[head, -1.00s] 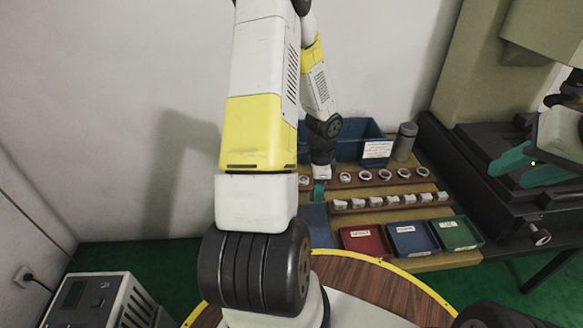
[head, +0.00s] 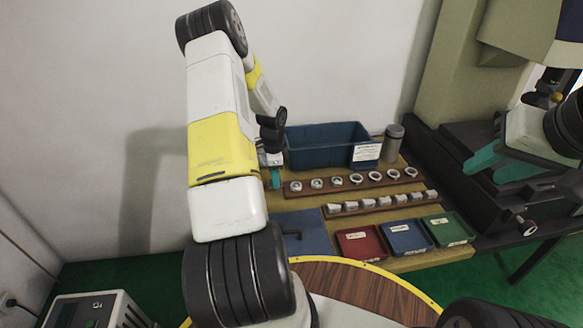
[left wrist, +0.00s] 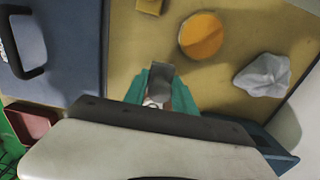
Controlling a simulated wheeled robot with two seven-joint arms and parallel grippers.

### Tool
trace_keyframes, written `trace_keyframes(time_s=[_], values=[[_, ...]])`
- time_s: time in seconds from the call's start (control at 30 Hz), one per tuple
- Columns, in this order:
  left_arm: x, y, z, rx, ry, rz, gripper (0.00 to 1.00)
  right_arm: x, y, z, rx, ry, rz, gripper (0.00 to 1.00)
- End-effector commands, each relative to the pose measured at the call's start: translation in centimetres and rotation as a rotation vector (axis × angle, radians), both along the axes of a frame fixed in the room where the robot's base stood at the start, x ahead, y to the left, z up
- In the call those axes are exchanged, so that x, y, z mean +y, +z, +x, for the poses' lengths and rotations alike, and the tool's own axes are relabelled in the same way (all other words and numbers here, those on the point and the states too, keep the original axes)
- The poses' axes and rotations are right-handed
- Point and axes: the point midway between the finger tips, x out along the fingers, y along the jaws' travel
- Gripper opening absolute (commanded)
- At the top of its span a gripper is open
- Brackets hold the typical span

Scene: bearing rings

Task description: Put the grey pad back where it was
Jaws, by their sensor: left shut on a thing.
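My left gripper (head: 273,178) is at the left end of the back rack, beyond the blue panel. In the left wrist view its teal fingers (left wrist: 160,90) are shut on a small flat grey piece (left wrist: 161,70), which looks like the grey pad; the hand hides its lower part. The gripper is over the tan board (left wrist: 120,60), near a round yellow-orange disc (left wrist: 201,36) and a crumpled grey-white cloth (left wrist: 263,76). I cannot tell how high it is. My right gripper (head: 500,165) is at the right, open, its teal fingers apart and empty.
A blue panel with a black handle (head: 303,232) lies left of the red (head: 363,242), blue (head: 406,238) and green trays (head: 449,230). Behind are a front rack (head: 380,208), a ring rack (head: 352,186), a blue bin (head: 320,148) and a grey canister (head: 394,143).

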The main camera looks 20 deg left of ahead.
Motion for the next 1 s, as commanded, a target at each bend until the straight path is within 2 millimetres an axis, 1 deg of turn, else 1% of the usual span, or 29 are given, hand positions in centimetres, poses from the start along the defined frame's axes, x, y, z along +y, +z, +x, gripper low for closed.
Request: trace_keyframes(time_s=[0.17, 0.33, 0.4, 0.77, 0.8, 0.87, 0.9, 1.0], values=[[0.9, -0.1, 0.9, 0.000, 0.001, 0.000, 0.00, 0.0, 0.0, 0.0, 0.000, 0.000, 0.000, 0.36], [0.8, -2.7, 0.9, 0.003, -0.002, -0.002, 0.00, 0.0, 0.0, 0.0, 0.000, 0.000, 0.000, 0.36], [0.8, -3.5, 0.9, 0.002, -0.001, 0.000, 0.00, 0.0, 0.0, 0.0, 0.000, 0.000, 0.000, 0.36], [0.8, -3.9, 0.9, 0.000, 0.000, 0.000, 0.00, 0.0, 0.0, 0.0, 0.000, 0.000, 0.000, 0.36], [0.9, -3.9, 1.0, 0.000, 0.000, 0.000, 0.38, 0.0, 0.0, 0.0, 0.000, 0.000, 0.000, 0.36], [0.9, -3.9, 1.0, 0.000, 0.000, 0.000, 0.50, 0.0, 0.0, 0.0, 0.000, 0.000, 0.000, 0.36], [0.9, -3.9, 0.9, 0.000, 0.000, 0.000, 0.54, 0.0, 0.0, 0.0, 0.000, 0.000, 0.000, 0.36], [0.9, -3.9, 0.9, 0.000, 0.000, 0.000, 0.54, 0.0, 0.0, 0.0, 0.000, 0.000, 0.000, 0.36]])
